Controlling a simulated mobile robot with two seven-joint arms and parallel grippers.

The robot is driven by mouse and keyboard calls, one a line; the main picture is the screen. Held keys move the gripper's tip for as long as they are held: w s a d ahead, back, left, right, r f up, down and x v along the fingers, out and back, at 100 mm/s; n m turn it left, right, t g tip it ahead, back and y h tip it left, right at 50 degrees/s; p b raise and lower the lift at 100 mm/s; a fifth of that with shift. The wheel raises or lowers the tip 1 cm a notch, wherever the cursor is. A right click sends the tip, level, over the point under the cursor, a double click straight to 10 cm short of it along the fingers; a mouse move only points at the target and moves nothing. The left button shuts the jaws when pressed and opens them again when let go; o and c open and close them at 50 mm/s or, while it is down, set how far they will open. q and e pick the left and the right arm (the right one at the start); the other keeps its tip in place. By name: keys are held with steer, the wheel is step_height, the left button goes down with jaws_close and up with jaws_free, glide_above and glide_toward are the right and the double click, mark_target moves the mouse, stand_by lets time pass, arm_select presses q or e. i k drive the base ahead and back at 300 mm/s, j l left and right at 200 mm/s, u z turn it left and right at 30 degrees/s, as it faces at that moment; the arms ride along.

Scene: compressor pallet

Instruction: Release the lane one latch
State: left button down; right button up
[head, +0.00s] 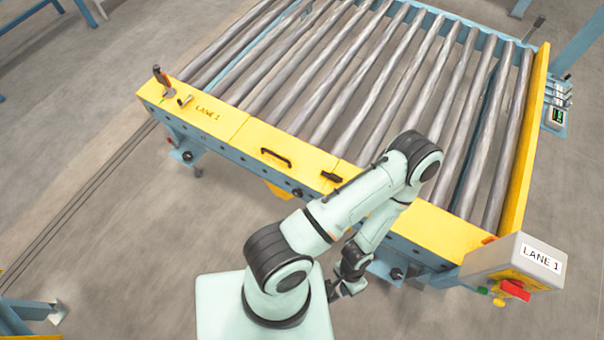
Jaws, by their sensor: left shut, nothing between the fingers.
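The yellow front rail (235,128) of the roller conveyor carries a "LANE 1" label near its left end. An upright lever with a dark grip (161,77) stands at that left corner, with a small metal pin (185,100) beside it. A black bar handle (276,157) and a small black catch (331,176) sit further right on the rail. I cannot tell from the picture which of these is the latch. My left gripper (338,292) is shut and empty, hanging low in front of the rail, apart from all of these. My right gripper is out of view.
A grey control box (510,258) marked "LANE 1", with a red switch (516,290), stands at the right front corner. The metal rollers (345,85) are empty. A yellow side rail (525,150) bounds the right. Floor at left is mostly clear.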

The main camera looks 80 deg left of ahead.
mark_target(333, 177)
steer(key=u, duration=2.5)
steer(key=i+j+u, duration=0.15)
steer(key=j+u, duration=0.15)
